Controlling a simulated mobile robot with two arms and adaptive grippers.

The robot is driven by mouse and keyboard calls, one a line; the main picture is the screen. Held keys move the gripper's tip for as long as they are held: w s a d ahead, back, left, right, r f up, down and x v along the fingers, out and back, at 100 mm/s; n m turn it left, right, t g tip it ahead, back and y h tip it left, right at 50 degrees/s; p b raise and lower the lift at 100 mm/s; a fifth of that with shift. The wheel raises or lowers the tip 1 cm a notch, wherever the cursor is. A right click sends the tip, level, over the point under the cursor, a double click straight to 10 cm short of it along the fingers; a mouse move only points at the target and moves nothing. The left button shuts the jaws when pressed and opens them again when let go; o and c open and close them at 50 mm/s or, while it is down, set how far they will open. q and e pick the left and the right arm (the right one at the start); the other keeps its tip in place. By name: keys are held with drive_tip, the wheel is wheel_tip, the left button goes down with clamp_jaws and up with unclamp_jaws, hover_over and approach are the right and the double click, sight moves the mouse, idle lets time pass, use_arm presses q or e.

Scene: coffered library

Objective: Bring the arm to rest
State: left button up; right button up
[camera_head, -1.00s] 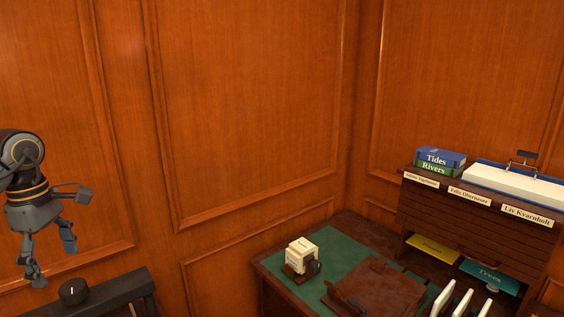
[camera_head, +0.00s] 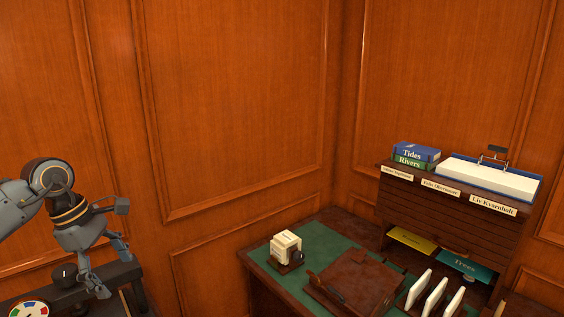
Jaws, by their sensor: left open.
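My left gripper (camera_head: 112,262) hangs at the lower left on my grey arm, which comes in from the left edge. Its fingers are spread, point downward and hold nothing. It shows in front of a dark wooden stand (camera_head: 97,282). A black knob (camera_head: 66,274) shows on the stand just left of the fingers. I cannot tell whether the fingers touch the stand. My right gripper is not in view.
A desk with a green top (camera_head: 322,243) bears a cream block (camera_head: 286,243) and a brown leather case (camera_head: 354,284). A slatted cabinet (camera_head: 447,217) with name labels bears two books (camera_head: 415,154) and a white-topped tray (camera_head: 488,178). A round coloured dial (camera_head: 30,310) is at lower left.

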use_arm(q)
drive_tip(key=s+d+f+n+h, duration=0.15)
drive_tip(key=d+h, duration=0.75)
drive_tip(key=d, duration=1.5)
drive_tip(key=d+r+n+t+h, duration=0.7)
drive_tip(key=r+n+t, duration=0.15)
drive_tip(key=n, duration=0.35)
drive_tip(key=w+a+f+n+t+y, duration=0.1)
drive_tip(key=a+f+n+t+y, duration=0.5)
drive_tip(key=n, duration=0.5)
drive_tip(key=w+a+f+n+t+y, duration=0.15)
drive_tip(key=a+n+t+y, duration=0.25)
drive_tip(key=n+y, duration=0.55)
drive_tip(key=s+a+f+n+g+y, duration=0.3)
drive_tip(key=s+a+f+n+g, duration=0.15)
drive_tip(key=f+n, duration=0.6)
drive_tip(key=s+a+f+n+g, duration=0.2)
drive_tip(key=s+f+n+g, duration=0.2)
drive_tip(key=s+f+g, duration=0.55)
drive_tip(key=s+a+f+n+g, duration=0.15)
drive_tip(key=s+f+n, duration=0.4)
drive_tip(key=s, duration=0.95)
drive_tip(key=s+f+m+g, duration=0.2)
drive_tip(key=s+f, duration=0.1)
drive_tip(key=f, duration=2.8)
drive_tip(key=s+a+f+g+b, duration=0.1)
drive_tip(key=s+a+f, duration=0.1)
drive_tip(key=s+f, duration=1.2)
drive_tip(key=shift+s+a+f, duration=0.35)
drive_tip(key=shift+s, duration=0.55)
